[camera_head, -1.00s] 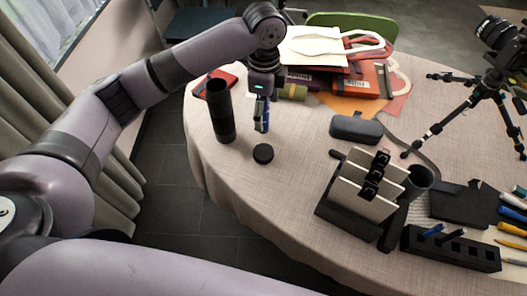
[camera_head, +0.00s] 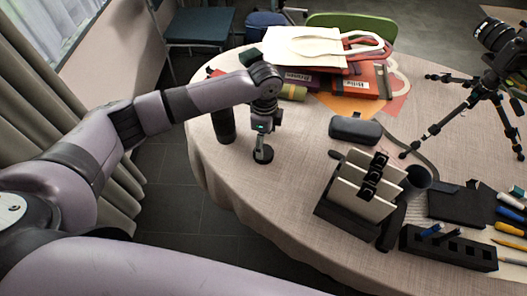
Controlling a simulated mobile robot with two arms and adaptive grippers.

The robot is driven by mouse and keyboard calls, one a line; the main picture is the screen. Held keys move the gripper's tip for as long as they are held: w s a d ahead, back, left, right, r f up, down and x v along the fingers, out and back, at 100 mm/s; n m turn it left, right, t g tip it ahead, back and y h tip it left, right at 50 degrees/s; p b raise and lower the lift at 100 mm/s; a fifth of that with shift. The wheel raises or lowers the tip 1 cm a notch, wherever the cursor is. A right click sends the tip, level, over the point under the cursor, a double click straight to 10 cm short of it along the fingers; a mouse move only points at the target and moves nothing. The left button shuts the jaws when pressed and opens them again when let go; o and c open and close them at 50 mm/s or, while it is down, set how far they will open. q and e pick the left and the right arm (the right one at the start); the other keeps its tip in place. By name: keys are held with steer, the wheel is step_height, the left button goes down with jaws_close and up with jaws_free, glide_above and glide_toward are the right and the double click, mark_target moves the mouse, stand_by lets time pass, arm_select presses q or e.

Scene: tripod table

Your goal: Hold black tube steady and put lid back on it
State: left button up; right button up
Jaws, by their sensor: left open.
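The black tube (camera_head: 224,126) stands upright near the table's left edge, its upper part hidden behind my left arm. The round black lid (camera_head: 263,156) lies flat on the tablecloth to the right of the tube and nearer to me. My left gripper (camera_head: 262,145) points down right over the lid, open, with its fingertips at the lid. I cannot tell whether the fingers touch it. My right gripper is not in view.
A dark case (camera_head: 355,130) lies right of the lid. Books and bags (camera_head: 335,62) cover the back. A camera tripod (camera_head: 455,112) stands at the right. Bare cloth lies around the lid.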

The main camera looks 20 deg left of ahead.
arm_select(q)
steer(key=f, duration=0.3)
steer(key=f+p, duration=0.1)
steer(key=shift+s+f, duration=0.15)
steer(key=shift+s, duration=0.25)
steer(key=shift+f, duration=0.45)
steer(key=shift+c, duration=0.2)
steer(key=c, duration=1)
